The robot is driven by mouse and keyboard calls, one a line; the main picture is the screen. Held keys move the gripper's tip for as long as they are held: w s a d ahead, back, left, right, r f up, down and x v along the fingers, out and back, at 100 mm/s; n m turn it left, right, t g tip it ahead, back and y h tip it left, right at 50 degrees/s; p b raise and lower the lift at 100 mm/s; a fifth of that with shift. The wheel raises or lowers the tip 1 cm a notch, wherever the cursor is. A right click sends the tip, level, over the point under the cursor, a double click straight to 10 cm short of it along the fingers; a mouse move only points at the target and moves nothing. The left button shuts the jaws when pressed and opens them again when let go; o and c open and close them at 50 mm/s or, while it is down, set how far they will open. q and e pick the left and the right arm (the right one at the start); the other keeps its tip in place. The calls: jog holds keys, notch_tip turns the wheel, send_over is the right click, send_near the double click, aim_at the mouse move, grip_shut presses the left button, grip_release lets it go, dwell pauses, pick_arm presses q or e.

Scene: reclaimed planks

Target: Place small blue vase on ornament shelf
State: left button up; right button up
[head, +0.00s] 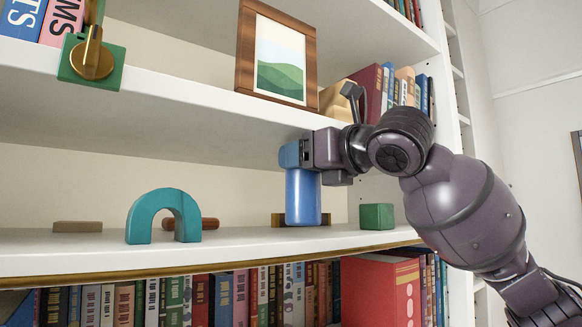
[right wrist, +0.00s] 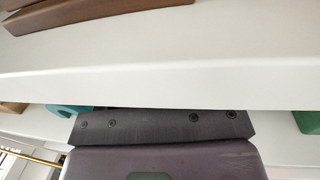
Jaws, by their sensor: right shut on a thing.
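The small blue vase (head: 303,198) is upright over the middle shelf board, the ornament shelf (head: 245,243), between a teal arch and a green block. Its base meets the board in the picture, but I cannot tell whether it rests there or hangs just above. My right gripper (head: 298,154) reaches in from the right and is shut on the vase near its top. The right wrist view shows the dark gripper body (right wrist: 160,128) below a white shelf edge; the vase is hidden there. My left gripper is not in view.
The teal arch (head: 165,215) stands left of the vase and the green block (head: 377,217) right of it. A gold-brown piece (head: 278,219) is behind the vase. The upper shelf (head: 190,105), with a framed picture (head: 278,58), is close above my gripper. Books fill the shelf below.

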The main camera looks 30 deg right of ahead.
aim_at(292, 170)
jog(key=w, duration=0.1)
jog(key=w+f, duration=0.1)
jog(key=w, duration=0.1)
jog(key=shift+a+f+p, duration=0.25)
jog(key=shift+a+p, duration=0.1)
jog(key=shift+p, duration=0.05)
jog(key=shift+w+a, duration=0.1)
jog(key=shift+f, duration=0.15)
jog(key=o, duration=1.1)
